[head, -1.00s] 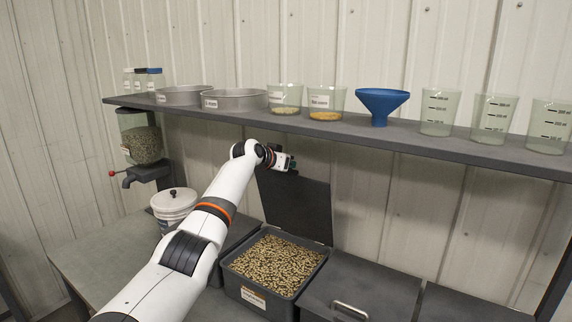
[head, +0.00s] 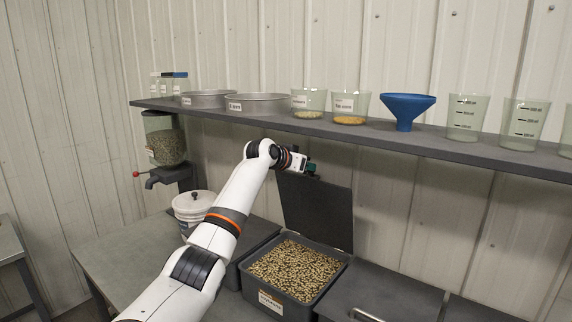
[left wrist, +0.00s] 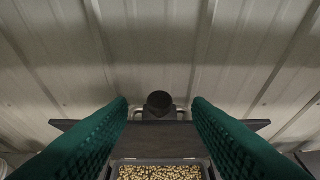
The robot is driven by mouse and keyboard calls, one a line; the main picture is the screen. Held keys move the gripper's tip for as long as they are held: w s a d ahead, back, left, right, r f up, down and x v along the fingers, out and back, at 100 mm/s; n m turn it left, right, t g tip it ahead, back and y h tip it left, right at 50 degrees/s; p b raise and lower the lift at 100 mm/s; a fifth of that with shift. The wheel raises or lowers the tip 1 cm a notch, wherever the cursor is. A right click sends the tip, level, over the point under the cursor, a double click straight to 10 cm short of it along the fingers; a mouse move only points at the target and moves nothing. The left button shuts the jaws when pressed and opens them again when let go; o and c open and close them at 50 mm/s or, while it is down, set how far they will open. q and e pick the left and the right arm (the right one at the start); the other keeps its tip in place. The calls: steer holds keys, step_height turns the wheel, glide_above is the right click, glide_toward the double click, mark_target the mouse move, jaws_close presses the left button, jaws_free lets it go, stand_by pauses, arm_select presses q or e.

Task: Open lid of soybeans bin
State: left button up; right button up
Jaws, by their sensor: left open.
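The bin (head: 262,296) with tan beans (head: 294,268) stands on the bench with a label on its front that is too small to read. Its dark lid (head: 318,212) is up, leaning back near the wall. My left gripper (head: 312,169) is at the top edge of the lid, below the shelf. In the left wrist view my left gripper (left wrist: 160,112) has its green fingers wide apart. The lid's handle (left wrist: 160,106) shows between and beyond them, and the beans (left wrist: 160,172) lie below. The fingers look empty. My right gripper is not in view.
A shelf (head: 330,137) just above my gripper carries pans, beakers and a blue funnel (head: 405,108). A closed bin with a metal handle (head: 367,315) is to the right. A white bucket (head: 192,210) and a hopper (head: 163,140) are to the left.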

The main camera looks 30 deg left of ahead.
arm_select(q)
steer(key=b+v, duration=0.3)
steer(key=v, duration=0.6)
steer(key=shift+b, duration=0.4)
steer(key=shift+s+a+r, duration=0.1)
steer(key=shift+s, duration=0.05)
